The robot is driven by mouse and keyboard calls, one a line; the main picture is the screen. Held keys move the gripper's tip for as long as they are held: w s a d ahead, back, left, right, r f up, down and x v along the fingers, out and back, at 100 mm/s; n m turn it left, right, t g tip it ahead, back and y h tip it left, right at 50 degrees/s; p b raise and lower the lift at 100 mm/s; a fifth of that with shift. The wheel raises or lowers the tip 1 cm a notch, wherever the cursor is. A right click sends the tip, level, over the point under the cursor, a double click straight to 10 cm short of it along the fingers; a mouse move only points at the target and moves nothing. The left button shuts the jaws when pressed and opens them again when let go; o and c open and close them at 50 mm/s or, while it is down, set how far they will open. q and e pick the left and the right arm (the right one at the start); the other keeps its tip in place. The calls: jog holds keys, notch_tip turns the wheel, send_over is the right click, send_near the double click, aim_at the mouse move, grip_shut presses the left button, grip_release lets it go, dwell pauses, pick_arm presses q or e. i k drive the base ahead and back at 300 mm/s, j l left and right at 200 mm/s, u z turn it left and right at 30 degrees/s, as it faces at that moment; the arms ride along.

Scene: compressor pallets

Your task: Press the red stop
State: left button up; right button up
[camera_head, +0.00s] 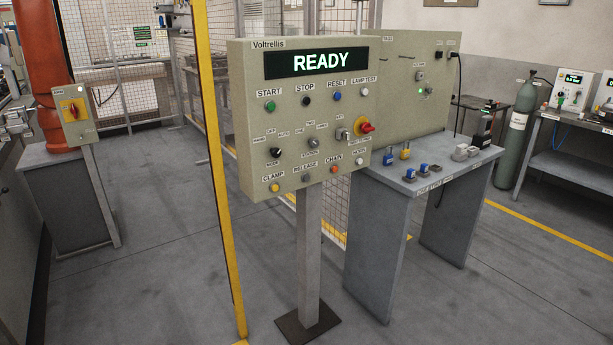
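A beige control panel (252,140) marked Voltrellis stands on a grey post in the middle of the view. A red mushroom button (367,127) on a yellow collar sticks out near the panel's right edge. The button under the STOP label (305,101) looks dark, not red. It sits between a green START button (270,106) and a blue RESET button (337,96). Neither of my grippers can be made out in this view.
A yellow post (222,190) rises just left of the panel. A grey bench (375,240) with padlocks and small blocks stands behind it on the right. A box with a red rotary switch (73,109) stands at left. Floor before the panel is clear.

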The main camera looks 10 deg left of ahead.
aim_at(367, 124)
jog(key=i+l, duration=0.45)
jog(key=i+l+z, duration=0.1)
jog(key=i+l, duration=0.3)
jog(key=i, duration=0.25)
jog(key=i+l, duration=0.4)
jog(key=i, duration=0.15)
jog(key=i+l, duration=0.35)
jog(key=i, duration=0.2)
jog(key=l+z, duration=0.05)
